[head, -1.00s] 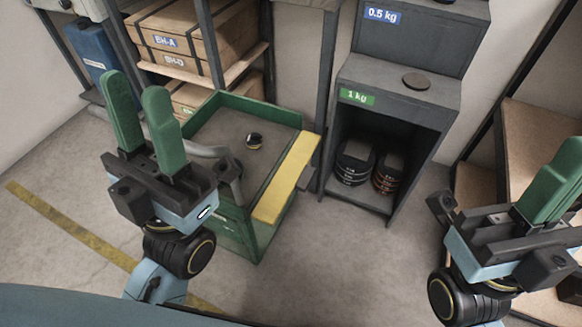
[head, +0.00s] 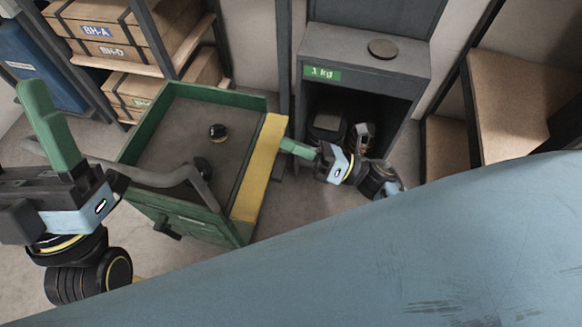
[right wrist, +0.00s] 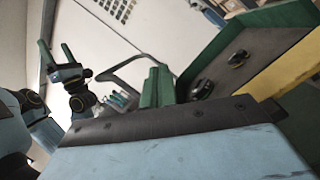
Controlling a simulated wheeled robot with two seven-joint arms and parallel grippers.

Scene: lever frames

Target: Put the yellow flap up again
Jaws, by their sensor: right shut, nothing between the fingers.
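The yellow flap (head: 258,170) runs along the right side of the green cart (head: 266,102), its broad face showing from above. I cannot tell its exact tilt. It also shows in the right wrist view (right wrist: 288,70). My right gripper (head: 284,145) is shut and empty, its green fingertips pointing left at the flap's outer edge. I cannot tell whether they touch it. Its fingers show in the right wrist view (right wrist: 155,86). My left gripper (head: 48,115) is left of the cart; the right wrist view shows its two fingers apart (right wrist: 57,55).
A small dark round object (head: 217,131) lies in the cart. A grey bent handle (head: 150,178) is at the cart's near side. A dark cabinet (head: 370,75) with a disc (head: 382,48) on top stands behind my right gripper. Boxes (head: 115,30) fill a shelf at the left.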

